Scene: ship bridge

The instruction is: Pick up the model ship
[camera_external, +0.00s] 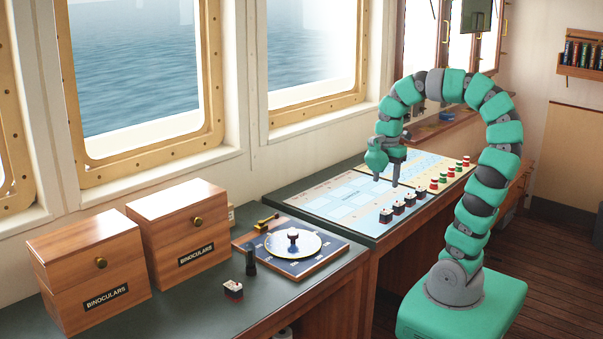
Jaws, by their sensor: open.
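Several small model ships, dark with white and red tops, are in view. A row of them (398,207) stands along the front edge of the chart (325,208). Another model ship (232,289) stands alone on the near desk, and a similar small piece (292,234) sits on the round dial. Which one the task means cannot be told. My gripper (386,181) points down over the chart with its fingers apart and nothing seen between them. It is behind and above the row; its exact height over the chart is hard to judge.
Two wooden binocular boxes (90,270) (178,235) stand at the left by the windows. A dial board (318,262) and a dark upright cylinder (251,263) are on the near desk. Red and green pieces (443,178) line the chart's right side.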

